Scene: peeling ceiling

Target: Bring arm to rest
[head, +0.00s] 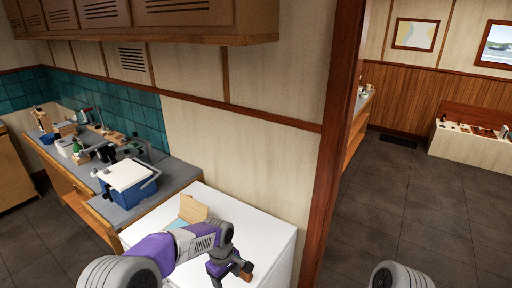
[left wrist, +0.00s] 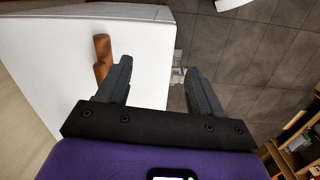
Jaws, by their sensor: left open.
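My left arm is purple and grey and reaches in over a white cabinet (head: 265,232) in the head view. Its left gripper (head: 230,278) is low over the cabinet's front part. In the left wrist view the two dark fingers of the gripper (left wrist: 160,68) stand wide apart with nothing between them. A small brown wooden object (left wrist: 102,58) lies on the white top (left wrist: 50,60), just outside one finger. It also shows beside the gripper in the head view (head: 246,270). My right gripper is not in view.
An open cardboard-coloured box (head: 192,208) stands on the cabinet behind my arm. A blue cooler with a white lid (head: 126,184) sits on the cluttered grey counter (head: 178,176) at left. A wooden post (head: 335,150) rises right of the cabinet. Dark tiled floor (head: 400,215) lies open beyond.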

